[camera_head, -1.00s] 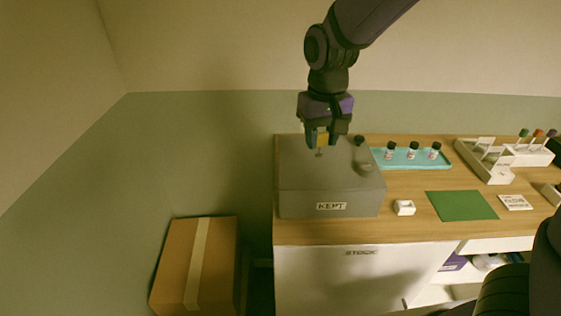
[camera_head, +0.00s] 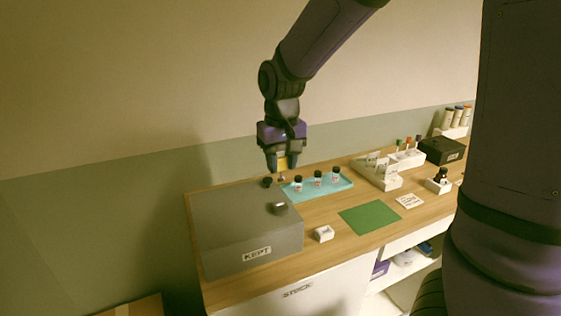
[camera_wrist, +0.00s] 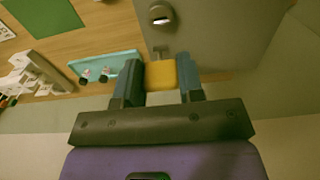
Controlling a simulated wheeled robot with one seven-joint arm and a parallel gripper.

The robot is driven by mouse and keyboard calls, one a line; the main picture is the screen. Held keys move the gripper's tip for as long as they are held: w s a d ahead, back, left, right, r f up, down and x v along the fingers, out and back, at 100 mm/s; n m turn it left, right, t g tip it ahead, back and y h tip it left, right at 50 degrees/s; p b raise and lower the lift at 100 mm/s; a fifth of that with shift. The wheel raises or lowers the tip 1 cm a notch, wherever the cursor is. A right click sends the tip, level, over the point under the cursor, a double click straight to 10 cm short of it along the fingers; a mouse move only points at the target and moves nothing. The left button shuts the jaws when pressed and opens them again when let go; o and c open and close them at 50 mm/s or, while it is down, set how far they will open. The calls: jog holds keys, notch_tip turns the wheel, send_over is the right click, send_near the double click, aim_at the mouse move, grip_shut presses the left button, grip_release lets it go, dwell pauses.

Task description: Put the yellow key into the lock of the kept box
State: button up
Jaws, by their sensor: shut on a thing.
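The yellow key (camera_head: 284,161) is gripped between the fingertips of my gripper (camera_head: 282,166). In the wrist view, the yellow key (camera_wrist: 161,75) has its thin shank pointing away from the fingers. The grey kept box (camera_head: 225,236) stands on the left end of the counter with a "KEPT" label in front. A dark rounded fitting (camera_head: 279,208), apparently the lock, sits on its top near the right edge. It also shows in the wrist view (camera_wrist: 160,15), ahead of the key and apart from it. My gripper appears above the box's far right corner.
A dark knob-like piece (camera_head: 267,182) is near the box's far right corner. A teal tray (camera_head: 341,186) with three small bottles is right of it. A small white holder (camera_head: 323,234), green mat (camera_head: 370,217) and white racks (camera_head: 378,178) stand further right.

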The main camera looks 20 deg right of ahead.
aim_at(281, 177)
jog(key=shift+f, duration=2.9)
jog(key=shift+f, duration=1.45)
jog(key=o, duration=1)
notch_tip(281, 177, up, 11)
jog(key=shift+f, duration=0.1)
jog(key=s+d+r+t, duration=0.2)
jog(key=s+d+r, duration=0.1)
jog(key=s, duration=0.7)
jog(key=s+d+r+t, duration=0.3)
jog(key=s+r, duration=0.3)
jog(key=s, duration=0.4)
jog(key=shift+s+d+r, duration=0.25)
jog(key=shift+s+d, duration=0.15)
